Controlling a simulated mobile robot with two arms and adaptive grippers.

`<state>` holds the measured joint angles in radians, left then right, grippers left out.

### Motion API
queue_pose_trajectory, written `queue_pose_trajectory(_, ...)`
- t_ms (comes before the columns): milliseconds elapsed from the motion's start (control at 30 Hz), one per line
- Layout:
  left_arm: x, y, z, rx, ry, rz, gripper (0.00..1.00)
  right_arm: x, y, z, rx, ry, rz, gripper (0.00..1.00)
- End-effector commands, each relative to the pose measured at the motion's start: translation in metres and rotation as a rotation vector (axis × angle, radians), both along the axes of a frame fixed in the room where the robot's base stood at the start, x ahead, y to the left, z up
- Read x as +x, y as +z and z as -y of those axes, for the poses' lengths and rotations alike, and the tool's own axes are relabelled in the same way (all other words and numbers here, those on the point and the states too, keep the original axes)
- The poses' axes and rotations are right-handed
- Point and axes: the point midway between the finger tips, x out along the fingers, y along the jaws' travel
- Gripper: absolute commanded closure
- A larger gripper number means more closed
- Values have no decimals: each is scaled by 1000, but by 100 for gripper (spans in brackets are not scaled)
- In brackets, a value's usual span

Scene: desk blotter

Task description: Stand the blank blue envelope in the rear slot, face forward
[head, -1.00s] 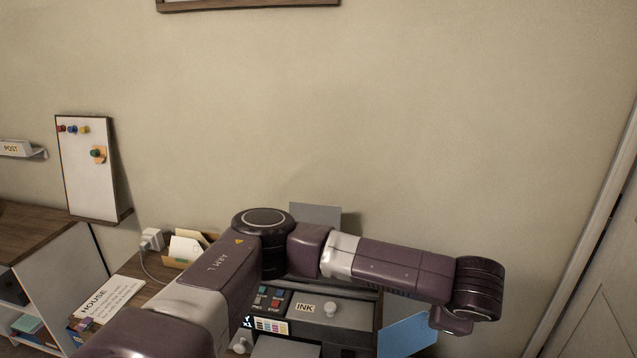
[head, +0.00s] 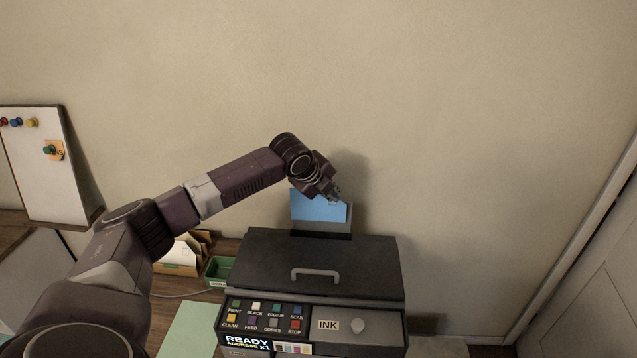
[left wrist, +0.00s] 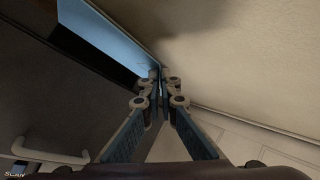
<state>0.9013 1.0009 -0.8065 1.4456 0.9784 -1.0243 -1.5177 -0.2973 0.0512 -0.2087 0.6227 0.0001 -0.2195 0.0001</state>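The blue envelope (head: 318,207) stands upright at the back of the dark printer (head: 320,250), in front of a grey rear panel. Its visible face looks plain, with no writing. Its lower edge is at the rear slot (head: 322,230); I cannot tell how deep it sits. My left gripper (head: 335,194) is at the envelope's upper right corner. In the left wrist view the fingertips (left wrist: 163,78) close together on the end of the blue envelope (left wrist: 105,38). My right gripper is not in view.
The printer's lid has a grey handle (head: 315,273); its front has several buttons, a READY display (head: 248,342) and an INK cover (head: 343,326). A green tray (head: 219,272) and a card box (head: 180,262) stand left. The wall is close behind.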

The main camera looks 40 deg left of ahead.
Motion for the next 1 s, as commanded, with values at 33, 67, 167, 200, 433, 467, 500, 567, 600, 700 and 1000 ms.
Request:
queue_pose_trajectory(33,0,0,2,-1,-3,2,100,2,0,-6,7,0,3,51)
queue_pose_trajectory(67,0,1,2,0,-4,3,100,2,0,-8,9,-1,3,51)
queue_pose_trajectory(167,1,1,2,0,-4,3,100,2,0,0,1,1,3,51)
queue_pose_trajectory(200,0,1,2,0,-4,3,100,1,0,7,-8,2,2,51)
queue_pose_trajectory(433,0,2,1,0,-3,3,100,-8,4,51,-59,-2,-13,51)
queue_pose_trajectory(467,0,2,1,0,-1,3,100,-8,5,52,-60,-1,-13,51)
queue_pose_trajectory(500,0,3,1,1,-1,2,100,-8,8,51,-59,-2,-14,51)
queue_pose_trajectory(567,0,4,0,1,1,3,100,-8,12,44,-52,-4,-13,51)
queue_pose_trajectory(600,0,2,0,1,2,3,100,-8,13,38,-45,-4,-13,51)
queue_pose_trajectory(700,0,-13,1,1,1,3,100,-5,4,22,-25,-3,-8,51)
queue_pose_trajectory(1000,0,-43,1,1,2,4,100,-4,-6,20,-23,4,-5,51)
